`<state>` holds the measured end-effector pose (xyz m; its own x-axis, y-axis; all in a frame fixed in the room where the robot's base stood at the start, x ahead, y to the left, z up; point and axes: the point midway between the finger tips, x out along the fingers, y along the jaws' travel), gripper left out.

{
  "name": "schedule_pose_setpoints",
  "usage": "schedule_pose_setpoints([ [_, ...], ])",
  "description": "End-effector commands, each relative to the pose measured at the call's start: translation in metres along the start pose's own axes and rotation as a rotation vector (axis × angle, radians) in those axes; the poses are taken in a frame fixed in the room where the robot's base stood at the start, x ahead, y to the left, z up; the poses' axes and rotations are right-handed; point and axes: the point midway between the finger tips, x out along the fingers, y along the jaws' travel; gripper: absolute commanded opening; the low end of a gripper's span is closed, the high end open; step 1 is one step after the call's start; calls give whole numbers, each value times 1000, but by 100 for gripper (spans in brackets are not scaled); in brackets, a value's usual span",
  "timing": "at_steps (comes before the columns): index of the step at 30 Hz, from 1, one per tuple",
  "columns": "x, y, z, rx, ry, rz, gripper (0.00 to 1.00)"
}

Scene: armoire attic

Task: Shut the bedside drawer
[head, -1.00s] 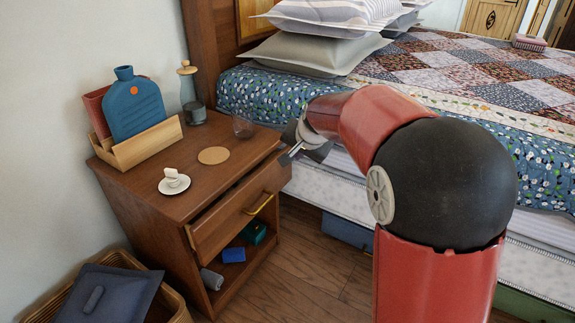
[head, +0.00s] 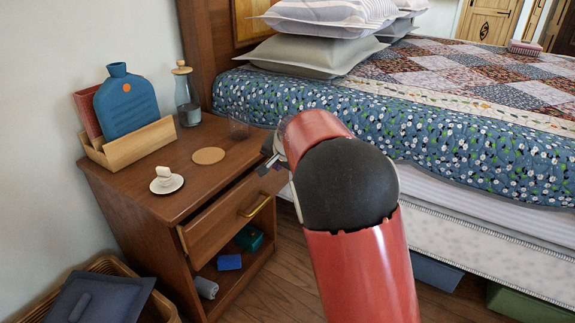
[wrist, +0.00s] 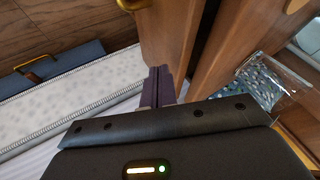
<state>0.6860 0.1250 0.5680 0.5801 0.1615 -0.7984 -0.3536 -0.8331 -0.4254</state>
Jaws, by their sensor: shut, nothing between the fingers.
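The wooden bedside drawer (head: 225,218) stands partly open, its front pulled out from the nightstand (head: 150,196). A brass handle (head: 256,206) is on the drawer front. In the wrist view the drawer front (wrist: 163,35) and a bit of its handle (wrist: 134,3) show at the top. My gripper (head: 268,165) is at the drawer's bed-side end, partly hidden by my arm. In the wrist view my gripper's fingers (wrist: 158,74) are together and empty, with their tips at the end of the drawer front. I cannot tell whether they touch it.
The bed (head: 440,130) stands close on the right. A basket (head: 110,266) sits at lower left.

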Motion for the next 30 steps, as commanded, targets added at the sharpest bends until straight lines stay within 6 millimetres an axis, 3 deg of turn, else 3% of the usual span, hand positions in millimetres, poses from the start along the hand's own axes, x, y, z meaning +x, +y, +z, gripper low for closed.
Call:
schedule_pose_setpoints([
  [6, 6, -11, 0, 0, 1, 2, 0],
  [17, 6, -13, -1, 1, 0, 1, 0],
  [24, 16, -35, -1, -1, -1, 2, 0],
  [30, 19, -34, 0, 0, 0, 1, 0],
])
